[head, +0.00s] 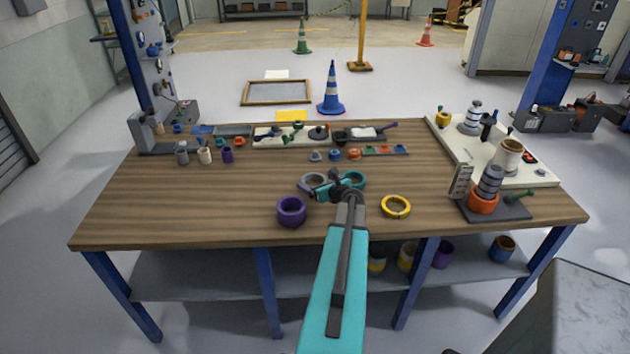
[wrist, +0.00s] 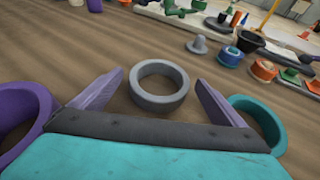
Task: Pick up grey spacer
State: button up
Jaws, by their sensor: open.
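The grey spacer (wrist: 159,101) is a grey ring lying flat on the wooden table. In the wrist view it sits between and just beyond the two fingers of my gripper (wrist: 158,92). The fingers are spread apart with a gap to the ring on both sides, and nothing is held. In the head view the grey spacer (head: 310,180) is at the left of my gripper (head: 322,191), partly hidden by it. The ring's near edge lies close to the dark palm bar in the wrist view.
A purple ring (head: 291,211) lies left of my gripper, and a teal ring (head: 354,180) lies close on its right. A yellow ring (head: 396,207) is further right on the table (head: 200,215). Small parts line the back. The table's front left is clear.

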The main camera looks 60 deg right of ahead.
jog(key=shift+p+x, duration=0.35)
jog(key=shift+x, duration=1)
jog(key=c, duration=1.2)
jog(key=shift+a+r, duration=0.1)
jog(key=shift+r+b, duration=0.75)
jog(key=shift+r, duration=4.15)
